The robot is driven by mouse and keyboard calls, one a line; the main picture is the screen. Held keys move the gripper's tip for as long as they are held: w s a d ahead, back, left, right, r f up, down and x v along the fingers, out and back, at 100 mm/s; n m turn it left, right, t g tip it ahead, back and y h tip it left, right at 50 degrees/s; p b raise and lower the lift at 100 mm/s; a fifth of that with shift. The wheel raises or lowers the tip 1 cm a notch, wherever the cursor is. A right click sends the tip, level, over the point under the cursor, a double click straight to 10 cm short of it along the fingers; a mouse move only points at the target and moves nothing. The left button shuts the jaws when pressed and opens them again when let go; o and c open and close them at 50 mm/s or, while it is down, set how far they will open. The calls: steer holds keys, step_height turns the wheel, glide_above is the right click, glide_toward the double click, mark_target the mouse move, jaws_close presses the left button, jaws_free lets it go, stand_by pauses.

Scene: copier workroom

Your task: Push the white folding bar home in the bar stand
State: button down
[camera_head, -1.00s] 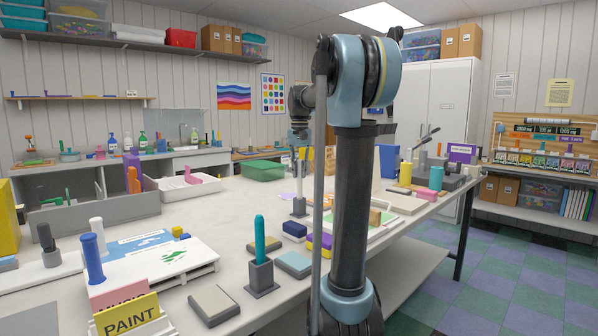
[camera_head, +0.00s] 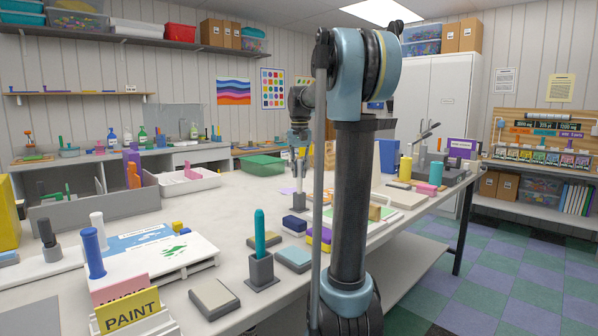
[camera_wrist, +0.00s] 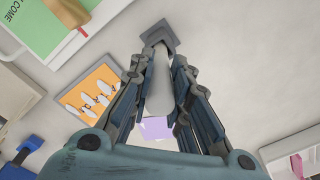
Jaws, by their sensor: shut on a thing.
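The white folding bar (camera_wrist: 158,88) stands upright between my gripper's fingers in the wrist view. Its far end meets the dark grey bar stand (camera_wrist: 161,36); how deep it sits in the socket is hidden. My gripper (camera_wrist: 160,70) is shut on the bar, with fingers on both sides. In the head view my gripper (camera_head: 299,153) is above the worktable, left of my arm. The white bar (camera_head: 299,174) shows below it, over the small grey stand (camera_head: 299,200) on the tabletop.
A teal bar (camera_head: 260,232) stands in another grey stand nearer. An orange card (camera_wrist: 95,92) and a green-edged board (camera_wrist: 45,45) lie beside the stand in the wrist view.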

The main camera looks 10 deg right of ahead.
steer(key=shift+f, duration=0.95)
steer(key=c, duration=1.4)
jaws_free()
steer(key=shift+c, duration=0.2)
step_height(320, 180, up, 12)
steer(key=shift+f, duration=0.1)
